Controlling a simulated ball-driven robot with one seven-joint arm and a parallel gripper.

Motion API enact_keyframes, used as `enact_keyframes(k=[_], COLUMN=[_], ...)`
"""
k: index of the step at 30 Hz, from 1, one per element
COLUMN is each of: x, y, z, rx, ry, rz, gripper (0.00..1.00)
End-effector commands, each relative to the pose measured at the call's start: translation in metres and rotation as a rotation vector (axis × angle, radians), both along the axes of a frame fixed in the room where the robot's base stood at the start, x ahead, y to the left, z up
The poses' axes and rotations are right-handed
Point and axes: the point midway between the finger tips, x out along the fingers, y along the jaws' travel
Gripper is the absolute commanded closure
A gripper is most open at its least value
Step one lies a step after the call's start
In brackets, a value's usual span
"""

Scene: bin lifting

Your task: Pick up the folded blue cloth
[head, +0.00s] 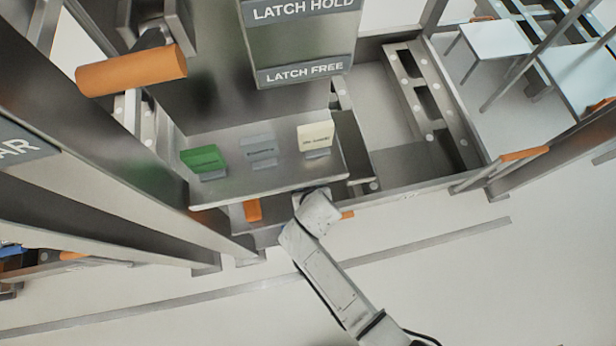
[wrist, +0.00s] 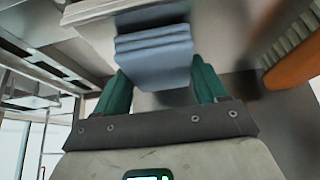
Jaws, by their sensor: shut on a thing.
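The folded blue cloth (wrist: 155,55) shows in the wrist view as a stack of blue-grey layers. It sits between the two teal fingers of my gripper (wrist: 160,78), which is shut on it. A pale edge or surface lies just beyond the cloth; whether the cloth touches it I cannot tell. In the head view my arm reaches to the front edge of a metal shelf, and the gripper and the cloth are hidden there.
A brush with an orange body (wrist: 294,62) lies close to the right of the cloth. In the head view the metal shelf (head: 270,178) carries a green card (head: 203,159), a grey card (head: 259,149) and a cream card (head: 316,137). A metal bin (head: 405,170) stands to the right.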

Motion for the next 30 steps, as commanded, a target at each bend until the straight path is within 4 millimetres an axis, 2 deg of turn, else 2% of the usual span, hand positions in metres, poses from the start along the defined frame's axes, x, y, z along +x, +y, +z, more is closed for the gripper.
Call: enact_keyframes(k=[7,18,24,30], x=[-0.002,-0.042,-0.076,-0.097], y=[0.002,0.036,0.065,0.083], z=[0.032,0.091,0.107,0.120], rx=[0.002,0.002,0.001,0.000], ry=[-0.002,-0.001,-0.001,0.000], rz=[0.002,0.003,0.004,0.001], gripper=[0.58,0.58,0.58,0.58])
